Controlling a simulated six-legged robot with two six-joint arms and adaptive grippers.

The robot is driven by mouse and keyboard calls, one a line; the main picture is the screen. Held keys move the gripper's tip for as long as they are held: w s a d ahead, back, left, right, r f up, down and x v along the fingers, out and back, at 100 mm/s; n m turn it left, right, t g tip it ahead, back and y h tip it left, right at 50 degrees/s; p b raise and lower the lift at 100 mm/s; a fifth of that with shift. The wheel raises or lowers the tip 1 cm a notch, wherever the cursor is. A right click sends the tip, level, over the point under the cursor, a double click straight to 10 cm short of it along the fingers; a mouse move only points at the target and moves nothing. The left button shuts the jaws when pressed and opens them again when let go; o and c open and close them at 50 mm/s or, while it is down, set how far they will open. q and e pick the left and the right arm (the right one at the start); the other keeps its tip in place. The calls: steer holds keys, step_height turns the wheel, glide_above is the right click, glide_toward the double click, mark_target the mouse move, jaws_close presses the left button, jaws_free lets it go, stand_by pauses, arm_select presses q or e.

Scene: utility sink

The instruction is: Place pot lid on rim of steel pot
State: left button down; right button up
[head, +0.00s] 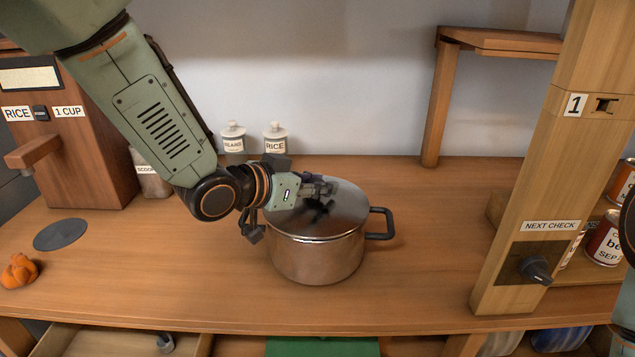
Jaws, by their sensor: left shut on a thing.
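The steel pot (317,262) stands upright on the wooden counter, with a dark handle showing at its right side. The pot lid (346,209) is a dark metal disc over the pot's mouth. It looks level and close to the rim; I cannot tell whether it touches all round. My left gripper (325,190) comes in from the upper left and is shut on the lid, at its middle. The lid's knob is mostly hidden by the fingers. At the far right edge a dark part shows, but no fingers of my right gripper are visible.
A wooden rice dispenser (85,150) stands at the left, near a dark round disc (60,234) and an orange object (19,271). Two jars (275,138) stand behind. A wooden post (540,160) with a knob and cans (606,240) are at the right. Counter right of the pot is clear.

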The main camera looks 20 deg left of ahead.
mark_target(288, 216)
arm_select(q)
steer(key=shift+w+f, duration=0.25)
steer(key=shift+f, duration=0.05)
steer(key=c, duration=1.4)
jaws_free()
steer(key=o, duration=0.5)
steer(key=shift+s+r, duration=0.15)
steer(key=shift+s, duration=0.1)
steer(key=shift+c, duration=0.2)
steer(key=shift+w, duration=0.1)
steer(key=v, duration=0.6)
steer(key=shift+w+a, duration=0.1)
steer(key=shift+a, duration=0.1)
steer(key=shift+v, duration=0.75)
